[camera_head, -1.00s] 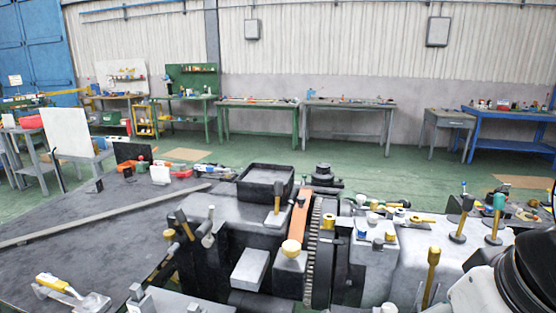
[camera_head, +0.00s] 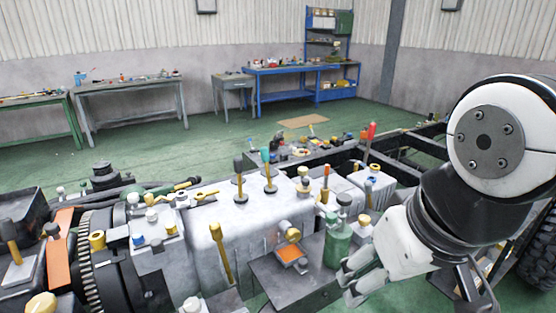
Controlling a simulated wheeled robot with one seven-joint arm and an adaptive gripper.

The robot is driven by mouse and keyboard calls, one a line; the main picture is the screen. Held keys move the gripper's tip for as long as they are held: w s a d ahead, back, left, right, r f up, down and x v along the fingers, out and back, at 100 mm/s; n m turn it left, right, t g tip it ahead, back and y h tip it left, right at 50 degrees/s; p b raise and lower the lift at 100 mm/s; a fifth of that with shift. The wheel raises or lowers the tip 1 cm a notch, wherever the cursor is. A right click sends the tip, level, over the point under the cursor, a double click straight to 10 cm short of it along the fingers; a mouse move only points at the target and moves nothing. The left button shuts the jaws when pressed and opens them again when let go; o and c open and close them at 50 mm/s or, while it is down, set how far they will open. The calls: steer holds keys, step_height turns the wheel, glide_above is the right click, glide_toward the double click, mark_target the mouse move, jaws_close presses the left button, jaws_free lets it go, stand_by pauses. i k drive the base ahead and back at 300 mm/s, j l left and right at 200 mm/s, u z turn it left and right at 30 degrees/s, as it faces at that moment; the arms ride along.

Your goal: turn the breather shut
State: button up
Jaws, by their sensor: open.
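My gripper (camera_head: 349,280) is at the lower right, its fingers pointing left and apart, with nothing seen between them. It is just right of a green bottle-like part (camera_head: 338,245) with a grey top. I cannot tell which fitting is the breather. Several capped fittings stand on the chassis: a yellow round knob (camera_head: 292,235) on a pale housing, a yellow cap (camera_head: 97,240) by the toothed ring, a blue cap (camera_head: 138,239) on a block, and a white-and-blue cap (camera_head: 372,180) at the right.
A dark plate (camera_head: 270,275) with an orange patch lies left of my gripper. A large tyre (camera_head: 540,255) is at the right edge. Green floor is open behind the chassis.

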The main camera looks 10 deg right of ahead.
mark_target(303, 171)
steer(key=z, duration=0.25)
steer(key=i+l, duration=1)
steer(key=i, duration=0.15)
steer(key=i+j+u, duration=0.05)
